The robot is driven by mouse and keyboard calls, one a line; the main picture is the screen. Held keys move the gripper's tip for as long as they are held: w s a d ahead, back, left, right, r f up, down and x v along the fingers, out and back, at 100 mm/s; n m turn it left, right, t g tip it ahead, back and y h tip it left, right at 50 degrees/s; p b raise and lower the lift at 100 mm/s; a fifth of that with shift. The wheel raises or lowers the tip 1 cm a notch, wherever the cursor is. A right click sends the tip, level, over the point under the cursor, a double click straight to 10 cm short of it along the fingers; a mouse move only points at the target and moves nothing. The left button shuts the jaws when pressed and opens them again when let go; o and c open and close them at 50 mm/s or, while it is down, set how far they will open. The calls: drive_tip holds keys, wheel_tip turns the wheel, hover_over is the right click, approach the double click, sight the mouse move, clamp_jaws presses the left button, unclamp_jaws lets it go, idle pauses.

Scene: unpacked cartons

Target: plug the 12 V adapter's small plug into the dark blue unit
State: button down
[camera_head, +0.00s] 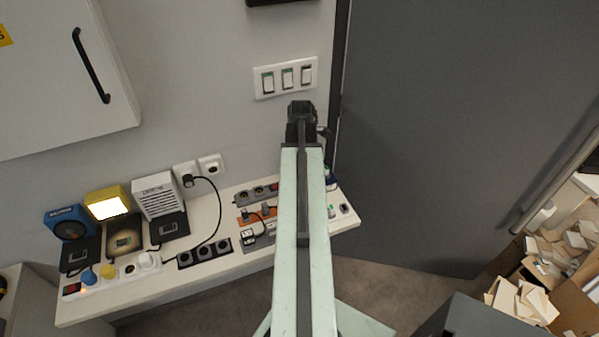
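A blue unit (64,216) with a dark round front stands at the left end of the white shelf. A small dark blue thing (331,180) shows just right of my arm, mostly hidden by it; I cannot tell which of the two is the dark blue unit. Small adapters or plugs sit by an orange strip (245,220) and a grey strip (254,243) left of my arm; I cannot tell which is the 12 V adapter, and no small plug is clear. My gripper (301,108) is raised in front of the wall below the switches; its fingers are too dark to read.
The shelf (195,281) also holds a yellow lamp (108,205), a white unit (158,196), a left power strip (115,278) and a black socket row (204,253). A black cord runs from the wall socket (187,176). A grey door (440,130) and cartons (555,265) are on the right.

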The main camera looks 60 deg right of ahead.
drive_tip(key=shift+f, duration=0.1)
idle(0.3)
drive_tip(key=shift+f+b, duration=0.35)
drive_tip(key=shift+b, duration=0.1)
drive_tip(key=shift+f+b, duration=0.3)
idle(0.6)
drive_tip(key=c, duration=1.3)
unclamp_jaws()
drive_tip(key=shift+r, duration=0.15)
wheel_tip(320, 180, up, 8)
drive_tip(key=p, duration=0.8)
drive_tip(key=shift+f, duration=0.2)
